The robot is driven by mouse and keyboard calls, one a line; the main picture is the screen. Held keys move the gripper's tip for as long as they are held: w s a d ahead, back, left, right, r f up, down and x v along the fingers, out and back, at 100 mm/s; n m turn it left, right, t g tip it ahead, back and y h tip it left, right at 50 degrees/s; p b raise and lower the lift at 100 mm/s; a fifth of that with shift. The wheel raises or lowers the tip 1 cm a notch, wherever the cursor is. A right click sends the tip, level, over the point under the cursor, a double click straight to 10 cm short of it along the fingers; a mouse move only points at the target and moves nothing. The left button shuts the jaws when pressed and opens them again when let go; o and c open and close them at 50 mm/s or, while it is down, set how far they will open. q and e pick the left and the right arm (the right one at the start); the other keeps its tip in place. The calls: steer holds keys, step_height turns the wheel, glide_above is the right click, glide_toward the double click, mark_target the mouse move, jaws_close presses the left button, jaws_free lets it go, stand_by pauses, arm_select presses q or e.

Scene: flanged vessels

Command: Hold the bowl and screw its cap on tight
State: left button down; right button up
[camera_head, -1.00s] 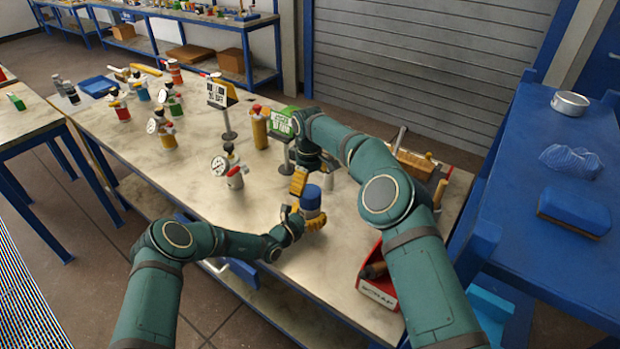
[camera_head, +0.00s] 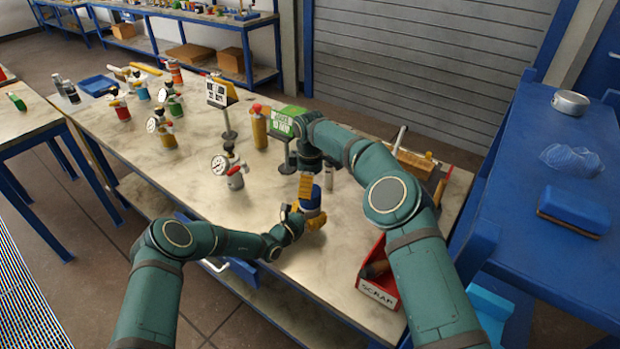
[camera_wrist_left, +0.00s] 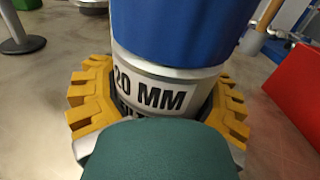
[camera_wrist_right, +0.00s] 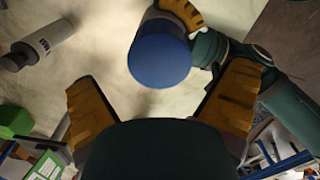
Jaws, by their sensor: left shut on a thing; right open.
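The bowl is a silver-grey cylinder marked "20 MM" (camera_wrist_left: 150,92) in the left wrist view, with a blue cap (camera_wrist_left: 185,30) on top. My left gripper (camera_head: 311,222) is shut around the bowl, its yellow pads on both sides, and holds it upright near the table's front edge. In the head view the blue cap (camera_head: 312,200) is partly covered by a yellow finger of my right gripper (camera_head: 307,185). In the right wrist view the cap (camera_wrist_right: 160,60) shows between the spread, empty fingers, apart from both. I cannot tell how tightly the cap sits.
A red scrap bin (camera_head: 377,288) stands to the right at the front edge. A small gauge assembly (camera_head: 234,178) stands to the left. The table in front of the gauge is clear.

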mark_target(310, 212)
steer(key=shift+f, duration=2.8)
steer(key=c, duration=1.2)
steer(key=m, duration=0.4)
steer(key=shift+r, duration=0.1)
steer(key=m, duration=0.4)
steer(key=shift+c, duration=0.2)
steer(key=o, duration=1.2)
